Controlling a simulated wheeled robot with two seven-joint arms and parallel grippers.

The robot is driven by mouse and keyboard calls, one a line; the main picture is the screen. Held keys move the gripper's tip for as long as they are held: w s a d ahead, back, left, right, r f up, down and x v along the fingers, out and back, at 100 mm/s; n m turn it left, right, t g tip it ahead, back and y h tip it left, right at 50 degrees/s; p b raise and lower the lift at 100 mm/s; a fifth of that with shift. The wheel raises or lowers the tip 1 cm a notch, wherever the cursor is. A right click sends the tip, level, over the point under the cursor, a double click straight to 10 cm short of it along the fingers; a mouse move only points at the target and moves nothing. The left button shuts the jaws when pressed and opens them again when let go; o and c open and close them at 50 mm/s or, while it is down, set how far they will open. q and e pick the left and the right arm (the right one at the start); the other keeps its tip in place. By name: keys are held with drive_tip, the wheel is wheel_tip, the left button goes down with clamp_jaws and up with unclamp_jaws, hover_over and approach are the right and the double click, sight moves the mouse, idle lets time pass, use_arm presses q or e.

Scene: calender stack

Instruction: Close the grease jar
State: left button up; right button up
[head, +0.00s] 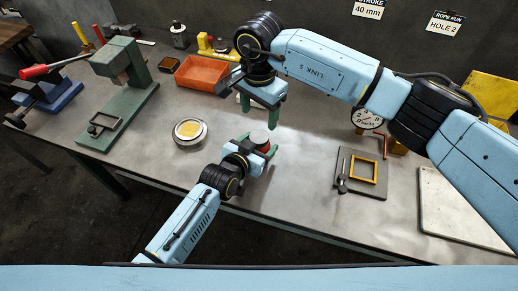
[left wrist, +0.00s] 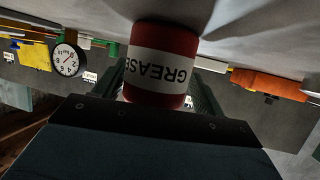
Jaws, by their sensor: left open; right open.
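The grease jar (head: 260,138) is a red cylinder standing on the grey workbench; in the left wrist view its white GREASE label (left wrist: 160,66) shows upside down. My left gripper (head: 259,145) is open, with its green fingers on either side of the jar; I cannot tell whether they touch it. My right gripper (head: 258,103) is open and empty, its green fingers pointing down, beyond the jar in the head view. I cannot make out clearly whether a lid is on the jar. A round silvery dish (head: 188,140) with a yellow top lies left of the jar.
An orange bin (head: 202,74) and a green press (head: 118,90) stand at the left. A dial gauge (head: 367,118) and a dark plate with a yellow frame (head: 362,171) are at the right.

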sight(257, 136)
use_arm(q)
drive_tip(key=c, duration=1.3)
clamp_jaws()
use_arm(e)
drive_tip(key=shift+w+a, duration=0.15)
drive_tip(key=shift+f, duration=4.05)
drive_tip(key=shift+a, duration=0.1)
drive_tip(key=c, duration=1)
drive_tip(key=m, duration=0.6)
